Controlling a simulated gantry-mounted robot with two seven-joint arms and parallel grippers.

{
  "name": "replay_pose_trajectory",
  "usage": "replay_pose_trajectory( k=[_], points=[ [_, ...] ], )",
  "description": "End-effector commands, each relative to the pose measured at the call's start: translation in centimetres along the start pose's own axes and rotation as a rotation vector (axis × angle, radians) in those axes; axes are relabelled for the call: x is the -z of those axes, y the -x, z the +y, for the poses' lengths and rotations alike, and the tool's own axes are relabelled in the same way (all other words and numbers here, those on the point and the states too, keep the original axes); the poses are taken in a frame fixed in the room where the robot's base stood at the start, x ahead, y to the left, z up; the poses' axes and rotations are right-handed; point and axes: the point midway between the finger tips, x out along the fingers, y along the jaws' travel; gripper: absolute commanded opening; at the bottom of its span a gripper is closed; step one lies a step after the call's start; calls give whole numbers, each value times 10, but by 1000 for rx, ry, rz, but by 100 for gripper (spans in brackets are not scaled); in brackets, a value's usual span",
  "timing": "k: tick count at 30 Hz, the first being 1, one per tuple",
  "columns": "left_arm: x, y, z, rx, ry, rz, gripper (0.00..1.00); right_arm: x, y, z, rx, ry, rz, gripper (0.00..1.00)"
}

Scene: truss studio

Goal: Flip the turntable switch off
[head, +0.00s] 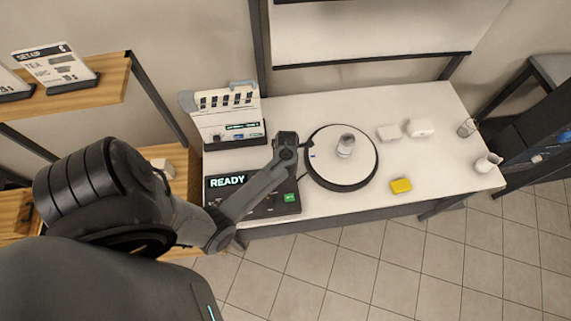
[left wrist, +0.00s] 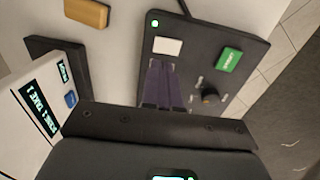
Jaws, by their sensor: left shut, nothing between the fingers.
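The turntable (head: 322,171) is a round white disc with a dark rim on the white table, and a small jar (head: 346,146) stands on it. A dark control panel with a lit READY display (head: 228,181) lies to its left. The panel carries a green switch-like block (head: 290,197), which also shows in the left wrist view (left wrist: 229,59) beside a black knob (left wrist: 210,97). My left gripper (left wrist: 163,66) is shut and empty over the panel, left of the green block. In the head view my arm hides its fingertips. My right gripper is out of view.
A white stand with a row of dark slots (head: 226,103) is behind the panel.

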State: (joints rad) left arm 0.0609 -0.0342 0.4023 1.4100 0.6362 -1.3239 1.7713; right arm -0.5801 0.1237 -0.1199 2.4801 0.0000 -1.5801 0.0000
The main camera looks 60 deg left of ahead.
Motion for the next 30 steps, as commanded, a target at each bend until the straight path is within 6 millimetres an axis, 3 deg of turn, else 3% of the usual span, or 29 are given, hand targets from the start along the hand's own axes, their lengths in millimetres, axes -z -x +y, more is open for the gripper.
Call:
replay_pose_trajectory(
  k=[3, 12, 30],
  points=[
    [0, -24, -1, 3, 1, 0, 0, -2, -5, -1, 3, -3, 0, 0],
    [0, -62, 0, 2, -1, -1, 0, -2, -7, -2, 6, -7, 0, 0],
    [-2, -72, -1, 3, -2, -3, 0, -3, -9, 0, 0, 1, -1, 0]
  ],
)
